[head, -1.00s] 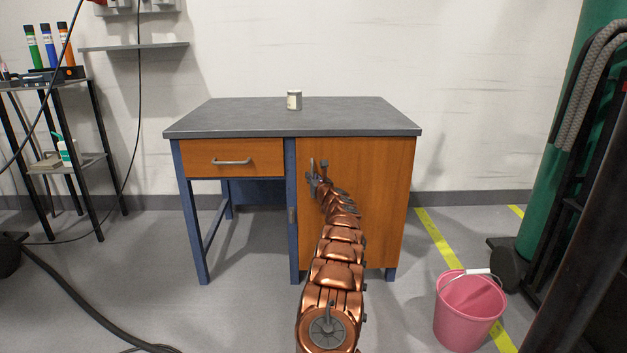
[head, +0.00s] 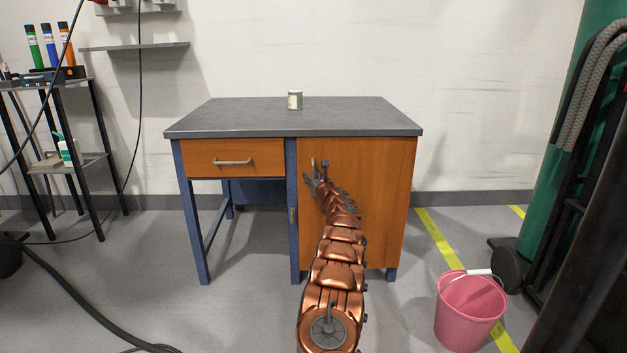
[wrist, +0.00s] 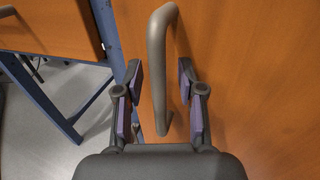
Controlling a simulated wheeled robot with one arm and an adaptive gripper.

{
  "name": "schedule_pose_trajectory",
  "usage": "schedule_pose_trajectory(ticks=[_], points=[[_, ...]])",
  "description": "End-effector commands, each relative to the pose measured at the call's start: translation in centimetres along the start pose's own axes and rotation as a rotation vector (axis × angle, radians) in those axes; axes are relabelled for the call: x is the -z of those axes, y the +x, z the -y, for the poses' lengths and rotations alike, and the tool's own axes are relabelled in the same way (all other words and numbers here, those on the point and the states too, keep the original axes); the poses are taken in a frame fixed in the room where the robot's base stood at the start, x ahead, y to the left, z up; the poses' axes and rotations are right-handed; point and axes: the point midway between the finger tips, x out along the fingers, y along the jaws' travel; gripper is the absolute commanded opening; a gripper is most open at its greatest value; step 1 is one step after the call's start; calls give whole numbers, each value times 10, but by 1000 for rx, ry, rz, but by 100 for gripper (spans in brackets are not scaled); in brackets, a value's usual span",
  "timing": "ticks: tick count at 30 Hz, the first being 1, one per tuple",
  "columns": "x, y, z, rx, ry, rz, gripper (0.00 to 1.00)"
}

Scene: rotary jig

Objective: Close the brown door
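The brown door (head: 375,205) is the wooden front at the right of the desk. In the head view it looks shut or nearly shut against the blue frame; a small gap cannot be ruled out. Its grey bar handle (wrist: 157,70) stands upright near the door's left edge. My gripper (head: 313,178) is at the handle, partly hidden by my arm in the head view. In the wrist view my gripper (wrist: 161,95) is open, with one finger on each side of the handle and visible space between pads and bar.
The desk (head: 290,117) has a can (head: 295,100) on top and a closed drawer (head: 215,158) at left. A pink bucket (head: 468,315) stands on the floor at right. A shelf rack (head: 90,160) is at far left. Floor left of my arm is mostly clear.

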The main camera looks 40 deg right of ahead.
Motion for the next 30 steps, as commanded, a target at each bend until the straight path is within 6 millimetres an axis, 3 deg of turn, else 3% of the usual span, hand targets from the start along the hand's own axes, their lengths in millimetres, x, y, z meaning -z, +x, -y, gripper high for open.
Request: schedule_pose_trajectory(ticks=[11,30], points=[[-5,-16,0,1,-4,4,39],[-3,-66,-1,1,3,2,39]])
